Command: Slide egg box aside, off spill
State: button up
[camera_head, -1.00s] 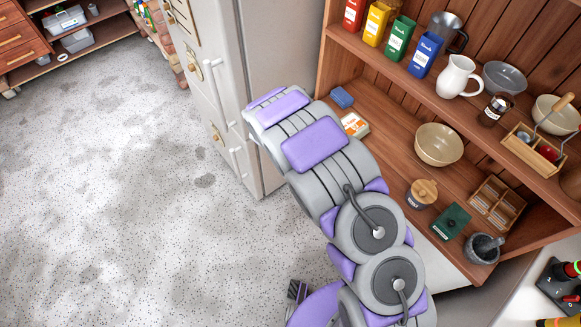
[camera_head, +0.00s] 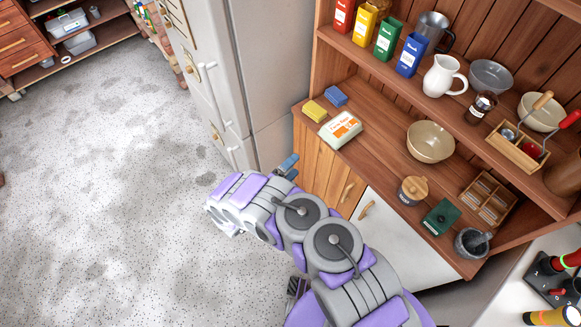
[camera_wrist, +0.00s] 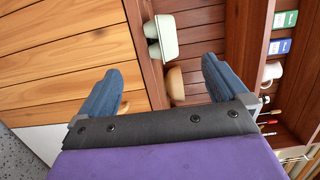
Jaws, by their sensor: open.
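The egg box (camera_head: 341,130) is pale, with an orange and white label. It sits near the front left of the wooden counter; it also shows in the wrist view (camera_wrist: 164,36), beyond the space between my fingers. No spill shows in either view; I cannot tell whether one lies under the box. My gripper (camera_head: 288,165) is in front of the counter, below and left of the box in the head view. In the wrist view its blue fingers (camera_wrist: 162,75) are wide apart with nothing between them, apart from the box.
A yellow sponge (camera_head: 314,110) and a blue sponge (camera_head: 336,96) lie left of and behind the box. A beige bowl (camera_head: 430,142) stands to its right, with bare counter between. The fridge (camera_head: 265,80) stands left of the counter. A shelf (camera_head: 440,92) overhangs the back.

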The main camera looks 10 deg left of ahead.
jog(key=a, duration=0.1)
jog(key=b, duration=0.2)
send_near(321, 136)
jog(key=b+x, duration=0.1)
jog(key=x, duration=0.3)
jog(key=b+x, duration=0.1)
jog(key=x, duration=0.2)
jog(key=shift+w+f, duration=0.2)
jog(key=shift+w, duration=0.25)
jog(key=shift+w+d+r, duration=0.1)
jog(key=shift+w+d, duration=0.35)
jog(key=shift+d, duration=0.1)
jog(key=shift+a, duration=0.35)
jog(key=shift+c, duration=0.2)
jog(key=shift+a, duration=0.1)
jog(key=shift+c, duration=0.7)
jog(key=shift+d, duration=0.3)
jog(key=c, duration=1.2)
